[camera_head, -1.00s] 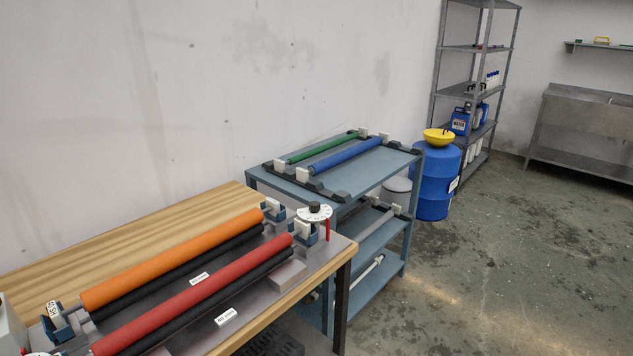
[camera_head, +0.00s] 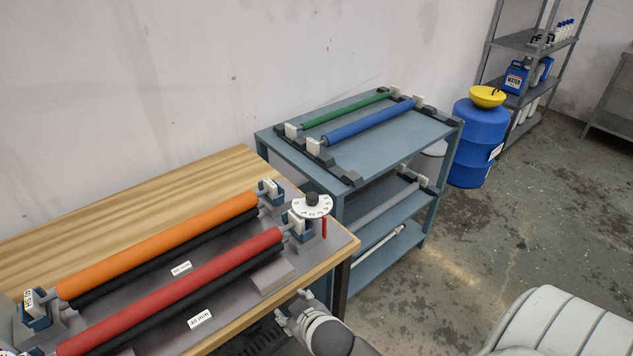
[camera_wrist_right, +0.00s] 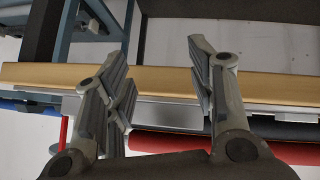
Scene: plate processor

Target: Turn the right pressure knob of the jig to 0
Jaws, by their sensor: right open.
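The jig (camera_head: 228,290) is a grey plate on the wooden table, carrying an orange roller (camera_head: 160,245) and a red roller (camera_head: 175,292). The dial reading is too small to tell. My right gripper (camera_head: 292,308) is in front of the table edge, below and nearer than the knob, apart from it. In the right wrist view my gripper (camera_wrist_right: 156,58) is open and empty, facing the table edge. My left gripper is out of view.
The wooden table edge (camera_head: 300,288) lies between my right gripper and the jig. A blue-grey cart (camera_head: 400,145) with green and blue rollers stands close behind the knob. A blue barrel (camera_head: 480,140) and a shelf rack are farther right. Floor is open at right.

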